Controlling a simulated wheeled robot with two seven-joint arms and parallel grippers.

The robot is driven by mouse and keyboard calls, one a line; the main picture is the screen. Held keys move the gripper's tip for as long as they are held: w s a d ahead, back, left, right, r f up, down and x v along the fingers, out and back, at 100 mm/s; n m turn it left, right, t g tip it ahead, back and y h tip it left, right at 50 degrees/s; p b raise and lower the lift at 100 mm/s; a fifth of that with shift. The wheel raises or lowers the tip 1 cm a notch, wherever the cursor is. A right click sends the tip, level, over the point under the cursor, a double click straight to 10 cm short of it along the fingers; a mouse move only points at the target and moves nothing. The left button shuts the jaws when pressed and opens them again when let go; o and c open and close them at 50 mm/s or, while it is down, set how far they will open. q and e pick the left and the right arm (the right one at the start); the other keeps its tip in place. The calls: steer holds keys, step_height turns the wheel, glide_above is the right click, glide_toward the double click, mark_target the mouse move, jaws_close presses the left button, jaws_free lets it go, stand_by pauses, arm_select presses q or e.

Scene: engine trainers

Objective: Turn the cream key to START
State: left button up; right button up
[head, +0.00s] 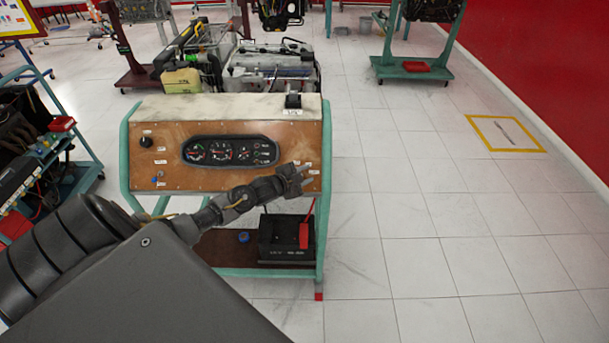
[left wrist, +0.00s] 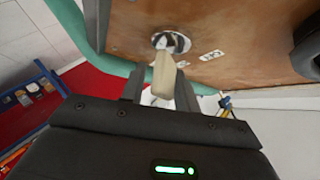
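The cream key (left wrist: 162,78) sticks out of a round metal switch (left wrist: 171,42) on the brown panel (left wrist: 230,30) in the left wrist view. My left gripper (left wrist: 159,84) is open, with one finger on each side of the key's outer end. A gap shows between the key and the left finger; contact on the other side cannot be told. In the head view my left gripper (head: 305,176) is at the right side of the trainer's panel (head: 165,150), and the key cannot be made out there. My right gripper is not in view.
The panel carries a gauge cluster (head: 231,151), a black knob (head: 146,141) and small labels. A teal frame (head: 127,165) edges it. A black battery (head: 285,238) stands on the lower shelf. Open floor (head: 400,230) lies to the right.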

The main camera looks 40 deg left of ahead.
arm_select(q)
steer(key=d+b+v, duration=0.1)
steer(key=b+v, duration=0.1)
steer(key=v, duration=0.8)
steer(key=shift+s+a+r, duration=0.15)
steer(key=shift+s+a, duration=0.2)
steer(key=shift+a, duration=0.2)
steer(key=s+f+n+g+y+b, duration=0.15)
steer(key=s+f, duration=0.35)
steer(key=f, duration=0.6)
steer(key=s+f+n+g+b, duration=0.1)
steer(key=s+f+n+g, duration=0.3)
steer(key=f, duration=0.7)
steer(key=s+f+g+y+b, duration=0.1)
steer(key=s+f, duration=0.5)
steer(key=f, duration=0.5)
steer(key=s+d+f+n+g, duration=0.1)
steer(key=s+d+f, duration=0.4)
steer(key=s, duration=0.5)
steer(key=s+d+f+n+g+h+b, duration=0.1)
steer(key=s+d+f+g, duration=0.2)
steer(key=s+d+f, duration=0.3)
steer(key=s+d+f+n+g, duration=0.1)
steer(key=s+d+f+g, duration=0.1)
steer(key=s+d+f, duration=0.4)
steer(key=s+f, duration=0.3)
steer(key=s, duration=0.4)
steer(key=shift+s+d+b, duration=0.2)
steer(key=shift+s+b, duration=0.2)
